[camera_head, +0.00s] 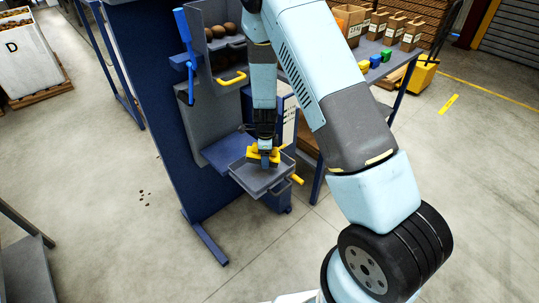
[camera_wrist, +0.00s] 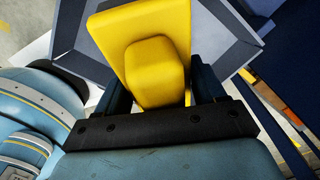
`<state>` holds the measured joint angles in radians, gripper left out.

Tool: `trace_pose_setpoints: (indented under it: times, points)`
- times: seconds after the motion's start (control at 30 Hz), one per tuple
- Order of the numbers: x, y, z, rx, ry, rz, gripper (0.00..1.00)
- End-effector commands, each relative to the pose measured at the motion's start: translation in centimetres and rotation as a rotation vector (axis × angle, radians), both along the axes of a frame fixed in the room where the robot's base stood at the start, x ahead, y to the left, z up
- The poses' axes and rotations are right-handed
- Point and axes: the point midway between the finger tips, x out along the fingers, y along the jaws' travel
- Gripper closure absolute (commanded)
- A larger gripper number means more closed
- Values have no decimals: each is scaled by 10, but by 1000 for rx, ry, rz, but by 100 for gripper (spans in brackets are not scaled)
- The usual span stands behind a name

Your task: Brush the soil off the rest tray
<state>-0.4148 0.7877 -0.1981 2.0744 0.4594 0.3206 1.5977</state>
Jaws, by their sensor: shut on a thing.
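The rest tray (camera_head: 245,178) is a shallow grey tray at the front of the blue grader, in the middle of the head view. It also shows behind the brush in the wrist view (camera_wrist: 85,47). My gripper (camera_head: 263,148) points down over the tray and is shut on a yellow brush (camera_wrist: 152,70). In the head view the brush (camera_head: 254,153) is low inside the tray, near its floor. I cannot tell whether its bristles touch the floor. I see no clear soil on the visible tray floor; the brush and gripper hide part of it.
Potatoes (camera_head: 220,31) lie in an upper compartment with a yellow handle (camera_head: 231,79). A blue lever (camera_head: 185,40) stands left of it. A table (camera_head: 372,72) with boxes and coloured blocks stands behind my arm. Dark crumbs (camera_head: 144,198) lie on the open floor at left.

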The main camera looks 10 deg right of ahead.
Motion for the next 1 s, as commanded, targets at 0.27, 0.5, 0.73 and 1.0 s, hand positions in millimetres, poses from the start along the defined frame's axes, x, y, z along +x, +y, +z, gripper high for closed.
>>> trace_pose_setpoints:
  times: [0.27,0.5,0.73,1.0]
  points:
    - [-11,17,1,0,0,2,79]
    - [-18,28,2,0,-1,2,79]
    - [-22,34,3,0,-1,2,79]
    - [-34,50,4,0,0,2,79]
